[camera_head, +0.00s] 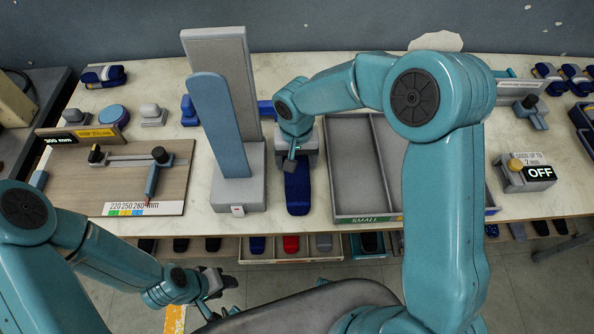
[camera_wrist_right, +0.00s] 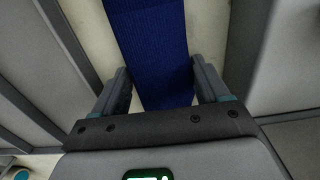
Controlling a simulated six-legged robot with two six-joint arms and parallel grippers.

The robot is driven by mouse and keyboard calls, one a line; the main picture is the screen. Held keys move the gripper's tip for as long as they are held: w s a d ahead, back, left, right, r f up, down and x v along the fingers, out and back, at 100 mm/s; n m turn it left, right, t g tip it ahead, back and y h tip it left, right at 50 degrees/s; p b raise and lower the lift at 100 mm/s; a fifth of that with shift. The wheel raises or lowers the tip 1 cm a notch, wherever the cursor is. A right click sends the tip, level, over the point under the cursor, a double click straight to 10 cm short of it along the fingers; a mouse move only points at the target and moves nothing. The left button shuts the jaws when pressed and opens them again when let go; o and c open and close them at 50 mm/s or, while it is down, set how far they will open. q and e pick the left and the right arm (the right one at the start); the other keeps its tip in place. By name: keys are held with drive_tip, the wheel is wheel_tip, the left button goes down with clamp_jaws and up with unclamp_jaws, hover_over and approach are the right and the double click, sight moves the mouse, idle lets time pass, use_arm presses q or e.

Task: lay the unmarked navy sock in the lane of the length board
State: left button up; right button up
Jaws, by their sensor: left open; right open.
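A navy sock (camera_head: 297,192) lies on the table between the grey upright stand and the grey sorting tray; its upper part is hidden by my right gripper. I see no mark on its visible part. My right gripper (camera_head: 298,158) is over it. My left gripper (camera_head: 214,284) is open and empty before the table's front edge.
The tall stand with a blue panel (camera_head: 219,125) rises between sock and length board. The tray marked SMALL (camera_head: 360,218) is right of the sock. A box reading OFF (camera_head: 528,174) stands farther right. Small holders and a rolled navy pair (camera_head: 103,76) are at back left.

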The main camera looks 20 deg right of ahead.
drive_tip(key=shift+w, duration=0.1)
drive_tip(key=c, duration=1)
drive_tip(key=shift+r+p, duration=1.65)
drive_tip(key=shift+r, duration=0.95)
drive_tip(key=shift+f, duration=0.1)
drive_tip(key=s+d+r+n, duration=0.1)
drive_tip(key=d+r+n, duration=0.1)
drive_tip(key=d+r, duration=0.1)
drive_tip(key=s+d+r+n, duration=0.1)
drive_tip(key=d, duration=0.1)
drive_tip(key=shift+s+d+r, duration=0.15)
drive_tip(key=shift+s+r, duration=0.1)
drive_tip(key=shift+s, duration=0.05)
drive_tip(key=shift+s, duration=0.1)
